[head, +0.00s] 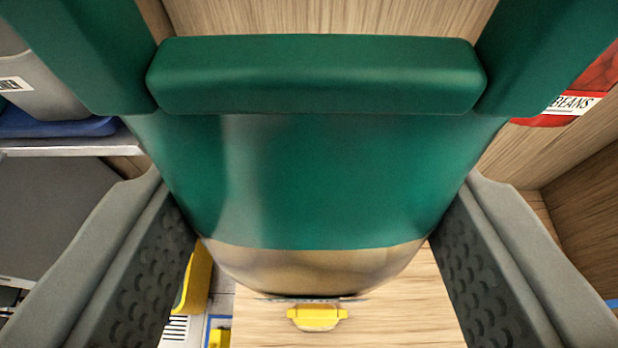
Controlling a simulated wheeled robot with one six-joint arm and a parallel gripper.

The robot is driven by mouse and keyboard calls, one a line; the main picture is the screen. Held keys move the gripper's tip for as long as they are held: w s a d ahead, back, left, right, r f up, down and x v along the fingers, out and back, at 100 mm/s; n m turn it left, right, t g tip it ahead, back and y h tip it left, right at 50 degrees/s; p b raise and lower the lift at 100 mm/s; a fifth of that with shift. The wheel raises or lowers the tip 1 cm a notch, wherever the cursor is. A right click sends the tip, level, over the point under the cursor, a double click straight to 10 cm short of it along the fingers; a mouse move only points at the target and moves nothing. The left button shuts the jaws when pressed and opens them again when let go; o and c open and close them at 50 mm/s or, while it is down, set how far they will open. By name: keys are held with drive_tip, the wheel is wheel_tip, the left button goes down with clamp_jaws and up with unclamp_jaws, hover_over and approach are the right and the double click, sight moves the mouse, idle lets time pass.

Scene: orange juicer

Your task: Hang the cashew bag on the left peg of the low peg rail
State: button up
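A large green bag-like thing with a gold lower band (310,180) fills the middle of the head view. It shows no lettering, so I take it to be the cashew bag from the task. A thick green bar crosses its top, and green side bars run up from it out of the frame. My gripper (316,215) has its grey fingers wide apart, one on each side of the bag. The dotted pads meet the bag's sides with no visible gap, so it appears gripped. I cannot make out the peg rail or its left peg.
A small yellow piece (317,317) is on the wooden surface (390,318) just below the bag. Other yellow parts (196,279) are at lower left. A grey bin (40,85) above a blue one (45,124) is at left. A red item marked BEANS (585,90) is at right.

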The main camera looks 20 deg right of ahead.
drive_tip(key=shift+w+a+r, duration=0.1)
drive_tip(key=shift+r, duration=0.05)
drive_tip(key=w+d+f, duration=0.1)
drive_tip(key=w+d, duration=0.2)
drive_tip(key=w, duration=0.7)
drive_tip(key=shift+f, duration=0.2)
idle(1.2)
drive_tip(key=shift+f, duration=0.25)
idle(0.4)
drive_tip(key=o, duration=1.1)
drive_tip(key=shift+c, duration=0.2)
drive_tip(key=v, duration=1.8)
drive_tip(key=s+a+f+n+t+y, duration=0.1)
drive_tip(key=s+a+f+t+y, duration=0.1)
drive_tip(key=s+a+f, duration=0.5)
drive_tip(key=s+a+f+n+t+y, duration=0.1)
drive_tip(key=s+a+f, duration=0.6)
drive_tip(key=s, duration=0.7)
drive_tip(key=a+n+t, duration=0.1)
drive_tip(key=a, duration=0.1)
drive_tip(key=shift+a+f+y, duration=0.3)
drive_tip(key=shift+a+y, duration=0.05)
drive_tip(key=shift+y, duration=0.05)
